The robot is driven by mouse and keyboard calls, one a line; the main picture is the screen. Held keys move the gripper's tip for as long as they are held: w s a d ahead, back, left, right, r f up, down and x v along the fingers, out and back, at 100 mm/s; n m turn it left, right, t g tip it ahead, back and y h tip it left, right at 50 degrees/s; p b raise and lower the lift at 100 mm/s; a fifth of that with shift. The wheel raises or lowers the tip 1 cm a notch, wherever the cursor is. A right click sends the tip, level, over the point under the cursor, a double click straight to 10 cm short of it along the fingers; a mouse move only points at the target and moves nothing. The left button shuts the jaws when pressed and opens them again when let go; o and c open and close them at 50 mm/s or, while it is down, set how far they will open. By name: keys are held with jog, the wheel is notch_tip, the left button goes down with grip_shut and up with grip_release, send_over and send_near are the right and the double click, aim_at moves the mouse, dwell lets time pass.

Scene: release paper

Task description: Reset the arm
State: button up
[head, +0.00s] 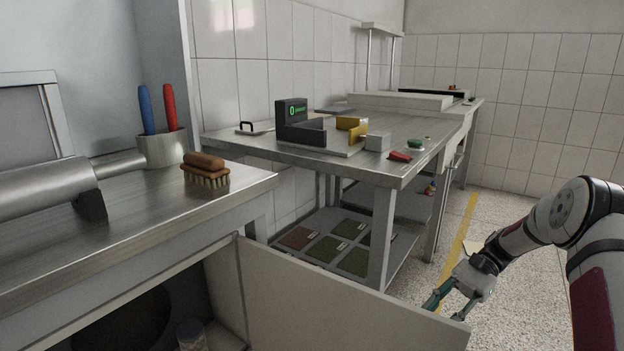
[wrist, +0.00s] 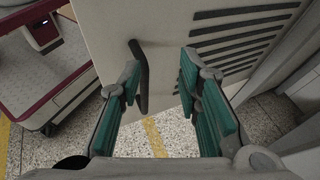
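My gripper (head: 445,305) is at the lower right of the head view, beside the outer end of an open pale cabinet door (head: 345,300). In the wrist view my gripper (wrist: 160,82) is open, its two teal-padded fingers apart with nothing held between them. A pale panel (wrist: 165,30) with vent slots faces the fingers. Its black bar handle (wrist: 142,80) appears just beside the left finger; I cannot tell whether they touch. My arm reaches in from the right edge of the head view.
The left counter holds a brush (head: 206,171) and a metal cup (head: 166,149) with red and blue handles. A steel table (head: 375,160) behind carries a device (head: 292,121) and small blocks. Speckled floor (head: 510,270) is open at right.

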jog(key=s+a+r+n+t+h, duration=0.3)
jog(key=s+a+r+n+h, duration=0.15)
jog(key=s+r, duration=0.4)
jog(key=s+a+r+n+t+h, duration=0.35)
jog(key=s+r+h, duration=0.2)
jog(key=r, duration=0.65)
jog(key=s+f+n+h+p, duration=0.1)
jog(key=s+f+n+h, duration=0.15)
jog(key=s, duration=1.95)
notch_tip(320, 180, up, 36)
jog(key=t+p, duration=0.4)
jog(key=p, duration=3)
jog(key=shift+w+a+r+y, duration=0.25)
jog(key=shift+y, duration=0.1)
